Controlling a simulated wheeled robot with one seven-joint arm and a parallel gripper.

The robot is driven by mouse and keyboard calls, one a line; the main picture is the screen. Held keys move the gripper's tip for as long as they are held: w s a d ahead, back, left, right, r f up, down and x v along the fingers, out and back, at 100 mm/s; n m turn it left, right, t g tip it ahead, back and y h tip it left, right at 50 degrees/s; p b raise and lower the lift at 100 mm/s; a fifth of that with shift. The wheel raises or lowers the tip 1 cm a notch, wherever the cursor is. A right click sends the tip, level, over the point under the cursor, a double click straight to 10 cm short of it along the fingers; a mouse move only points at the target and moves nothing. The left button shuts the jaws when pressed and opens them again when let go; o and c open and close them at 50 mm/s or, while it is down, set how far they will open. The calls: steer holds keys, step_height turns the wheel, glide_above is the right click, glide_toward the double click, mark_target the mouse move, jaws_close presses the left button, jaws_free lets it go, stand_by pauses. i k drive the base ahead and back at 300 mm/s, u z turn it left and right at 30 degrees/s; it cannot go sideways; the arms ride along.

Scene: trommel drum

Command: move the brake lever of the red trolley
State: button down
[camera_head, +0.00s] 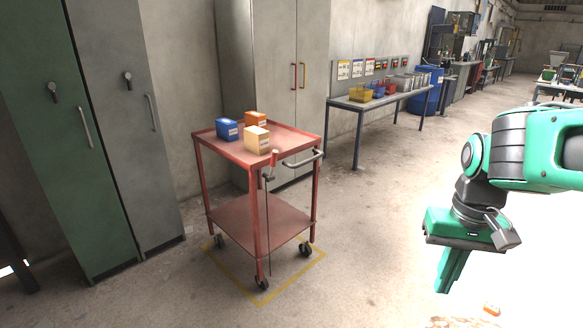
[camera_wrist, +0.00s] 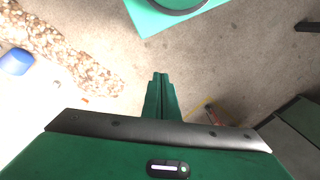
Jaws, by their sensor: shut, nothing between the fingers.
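The red trolley (camera_head: 262,216) stands left of centre in the head view, inside a yellow outline on the floor. Its brake lever (camera_head: 273,160) is a small red handle at the near corner of the top shelf, with a thin dark rod running down below it. My gripper (camera_head: 446,290) hangs at the right of the head view, pointing down, well apart from the trolley. The wrist view shows its green fingers (camera_wrist: 161,76) together, with nothing between them. A small reddish shape within yellow lines, perhaps the trolley, shows at the right of the wrist view.
Blue (camera_head: 228,130), orange (camera_head: 253,118) and tan (camera_head: 257,140) boxes sit on the trolley's top. A curved grey handle (camera_head: 303,158) juts from its right side. Lockers (camera_head: 110,110) stand behind and left. A table with bins (camera_head: 385,98) is behind right. Floor between trolley and gripper is clear.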

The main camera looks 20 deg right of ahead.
mark_target(272, 163)
steer(key=u, duration=0.45)
steer(key=i, duration=1.15)
steer(key=z, duration=0.25)
